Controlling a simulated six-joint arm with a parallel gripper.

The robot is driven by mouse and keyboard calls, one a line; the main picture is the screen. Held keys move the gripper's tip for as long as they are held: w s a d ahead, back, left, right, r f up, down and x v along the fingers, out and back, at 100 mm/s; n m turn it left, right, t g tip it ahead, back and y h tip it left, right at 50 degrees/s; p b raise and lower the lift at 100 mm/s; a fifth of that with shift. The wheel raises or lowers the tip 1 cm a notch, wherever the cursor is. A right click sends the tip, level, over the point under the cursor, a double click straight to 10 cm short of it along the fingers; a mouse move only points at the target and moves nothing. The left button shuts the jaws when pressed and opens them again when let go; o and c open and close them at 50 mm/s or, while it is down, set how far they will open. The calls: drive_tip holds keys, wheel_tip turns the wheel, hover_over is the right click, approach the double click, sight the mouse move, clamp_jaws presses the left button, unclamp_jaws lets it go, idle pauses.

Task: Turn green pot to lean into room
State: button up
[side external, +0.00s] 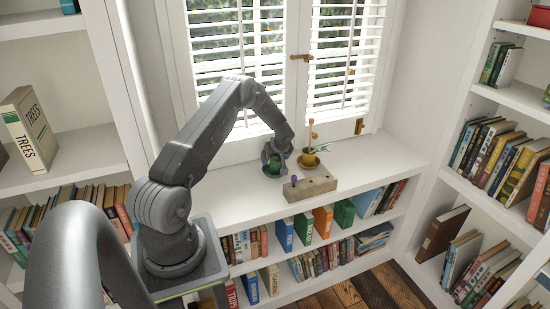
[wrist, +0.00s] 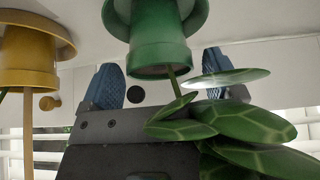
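The green pot (wrist: 160,45) stands on its green saucer, and shows upside down at the top of the wrist view. Its stem and broad patterned leaves (wrist: 240,130) spread to the lower right there, over part of one finger. In the side view the green pot (side external: 274,166) sits on the white ledge, mostly hidden by my gripper (side external: 277,153). In the wrist view my gripper (wrist: 165,87) is open, with one blue-padded finger to each side of the pot and gaps between. I cannot tell how far the fingers reach around it.
A yellow pot (side external: 310,159) with an orange-topped plant stands close to the right of the green pot; it also shows in the wrist view (wrist: 28,65). A wooden block (side external: 311,184) with a purple item lies in front. Shuttered windows (side external: 345,55) are behind. The ledge is clear further right.

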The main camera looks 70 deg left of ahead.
drive_tip(key=shift+o, duration=0.4)
drive_tip(key=shift+d, duration=0.1)
drive_tip(key=s+d+r+m+t+h, duration=0.25)
drive_tip(key=d+r+m, duration=0.55)
drive_tip(key=d+r, duration=2.1)
drive_tip(key=s+d+r+m+t+h, duration=0.3)
drive_tip(key=s+d+m, duration=0.6)
drive_tip(key=s+d, duration=0.8)
wheel_tip(320, 180, up, 2)
drive_tip(key=shift+d+r+m, duration=0.2)
drive_tip(key=shift+d+m, duration=0.2)
drive_tip(key=shift+s+d+f+h, duration=0.1)
drive_tip(key=shift+s+d+h, duration=0.15)
drive_tip(key=shift+s, duration=0.1)
drive_tip(key=shift+c, duration=0.2)
